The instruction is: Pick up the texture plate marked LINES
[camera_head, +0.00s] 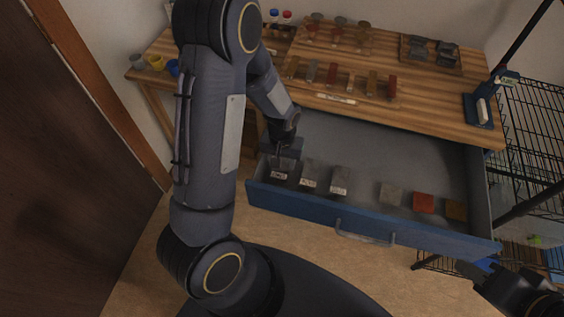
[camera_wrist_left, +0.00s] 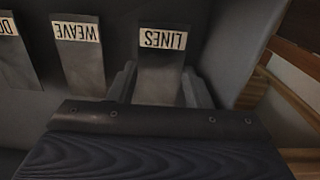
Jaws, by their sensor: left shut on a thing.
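The texture plate marked LINES (camera_wrist_left: 161,72) is a grey plate with a white label. In the head view it is the leftmost plate (camera_head: 279,174) in the open blue drawer (camera_head: 293,205). My left gripper (camera_head: 281,158) reaches down into the drawer from above. In the left wrist view its two fingers (camera_wrist_left: 158,88) sit on either side of the LINES plate, shut on it. I cannot tell whether the plate is clear of the drawer floor. My right gripper (camera_head: 484,277) is at the lower right, empty-looking and away from the drawer; its fingers are too dark to read.
The WEAVE plate (camera_wrist_left: 79,55) is close beside LINES, with another labelled plate (camera_wrist_left: 14,50) past it. Grey (camera_head: 390,194), red (camera_head: 423,203) and brown (camera_head: 456,210) pieces lie farther right in the drawer. The wooden bench (camera_head: 330,85) above holds many samples. A wire rack (camera_head: 535,130) stands right.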

